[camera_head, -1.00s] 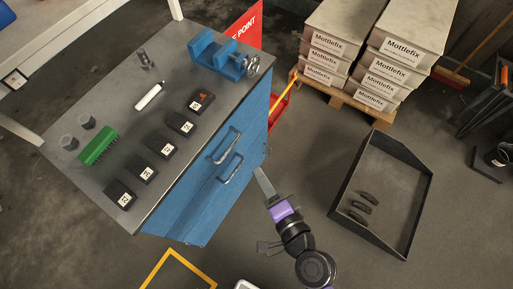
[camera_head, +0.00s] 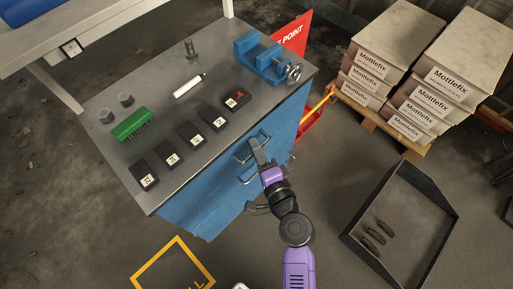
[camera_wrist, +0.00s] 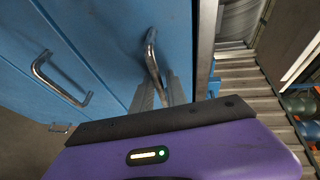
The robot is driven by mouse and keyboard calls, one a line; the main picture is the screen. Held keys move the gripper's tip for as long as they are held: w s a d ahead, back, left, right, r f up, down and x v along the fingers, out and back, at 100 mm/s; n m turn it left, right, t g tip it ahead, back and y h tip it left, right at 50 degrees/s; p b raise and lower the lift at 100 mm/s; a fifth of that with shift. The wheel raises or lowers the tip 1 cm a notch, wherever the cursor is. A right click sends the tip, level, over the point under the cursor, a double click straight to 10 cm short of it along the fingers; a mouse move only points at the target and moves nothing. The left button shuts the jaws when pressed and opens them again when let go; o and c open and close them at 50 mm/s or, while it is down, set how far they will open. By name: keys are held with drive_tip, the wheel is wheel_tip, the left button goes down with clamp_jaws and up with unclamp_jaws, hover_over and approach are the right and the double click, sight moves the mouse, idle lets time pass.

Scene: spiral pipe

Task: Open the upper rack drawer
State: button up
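The rack is a blue cabinet (camera_head: 190,212) under a grey worktop, with metal bar handles on its front. The upper drawer handle (camera_head: 240,158) is partly covered by my gripper (camera_head: 256,142) in the head view. In the wrist view this handle (camera_wrist: 151,50) stands just ahead of my purple gripper body. The grey ridged fingers (camera_wrist: 160,92) lie on either side of the handle's near end. I cannot tell whether they touch or grip it. The lower handle (camera_head: 246,181) is free; it also shows in the wrist view (camera_wrist: 58,80). The drawers look closed.
Black numbered boxes (camera_head: 190,134), a green block (camera_head: 131,124) and a blue vise (camera_head: 262,57) sit on the worktop. A black open tray (camera_head: 432,189) lies on the floor at right. Pallets of Mottlefix boxes (camera_head: 440,75) stand behind.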

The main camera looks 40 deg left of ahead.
clamp_jaws()
drive_tip(key=shift+d, duration=0.1)
idle(1.3)
